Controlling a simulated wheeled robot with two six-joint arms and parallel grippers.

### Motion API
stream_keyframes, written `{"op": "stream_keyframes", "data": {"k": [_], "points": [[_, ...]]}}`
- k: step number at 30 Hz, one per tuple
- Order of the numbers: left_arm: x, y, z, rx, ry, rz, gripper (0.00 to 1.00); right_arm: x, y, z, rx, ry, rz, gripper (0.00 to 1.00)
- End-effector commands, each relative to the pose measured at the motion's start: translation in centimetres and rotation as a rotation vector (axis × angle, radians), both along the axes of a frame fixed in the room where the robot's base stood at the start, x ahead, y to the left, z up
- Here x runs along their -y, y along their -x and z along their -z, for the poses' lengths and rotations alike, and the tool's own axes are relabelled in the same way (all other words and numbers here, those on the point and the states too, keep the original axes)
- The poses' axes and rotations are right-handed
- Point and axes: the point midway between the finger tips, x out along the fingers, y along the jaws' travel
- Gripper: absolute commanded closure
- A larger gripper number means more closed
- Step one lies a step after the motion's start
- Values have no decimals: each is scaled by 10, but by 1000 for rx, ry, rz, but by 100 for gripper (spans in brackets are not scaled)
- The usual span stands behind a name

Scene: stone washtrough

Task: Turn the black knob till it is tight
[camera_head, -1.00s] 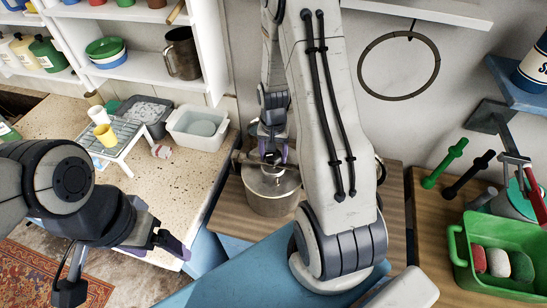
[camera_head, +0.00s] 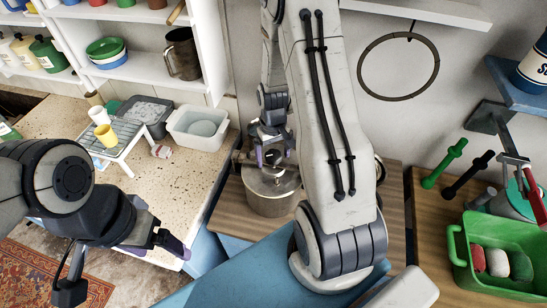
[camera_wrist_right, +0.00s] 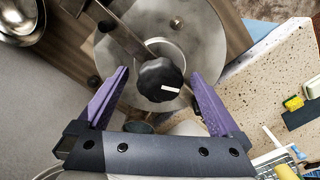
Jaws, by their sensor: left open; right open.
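The black knob (camera_wrist_right: 160,80) is a lobed knob with a white mark, seen from above in the right wrist view. It sits at the middle of the round metal lid (camera_wrist_right: 205,45), with a flat metal bar running under it. My right gripper (camera_wrist_right: 158,85) is open, with one purple finger on each side of the knob and a gap on both sides.
The pot stands on a wooden top (camera_head: 235,205). A speckled counter (camera_head: 185,185) at the left holds a white tub (camera_head: 197,130) and a wire rack (camera_head: 112,140). A green crate (camera_head: 500,275) stands at the right. My right arm hides the middle.

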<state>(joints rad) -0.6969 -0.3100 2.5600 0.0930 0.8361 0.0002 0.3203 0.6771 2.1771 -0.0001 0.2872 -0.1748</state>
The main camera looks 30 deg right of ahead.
Motion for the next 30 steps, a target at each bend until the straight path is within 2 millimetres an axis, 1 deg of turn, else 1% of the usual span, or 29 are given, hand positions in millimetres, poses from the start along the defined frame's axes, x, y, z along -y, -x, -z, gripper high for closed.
{"op": "stream_keyframes", "data": {"k": [1,9,12,15,19,29,30], "points": [[0,0,-1,0,0,0,15,0,0,0,0,0,-73,0],[0,0,-3,0,0,0,15,0,0,0,0,0,-491,0],[0,0,-4,0,0,0,15,0,0,0,0,0,-638,0],[0,0,-4,0,0,0,15,0,0,0,0,0,-747,0],[0,0,-4,0,0,0,15,0,0,0,0,0,-806,0],[0,0,-4,0,0,0,15,0,0,0,0,0,-805,0],[0,0,-4,0,0,0,15,0,0,0,0,0,-805,15]]}}
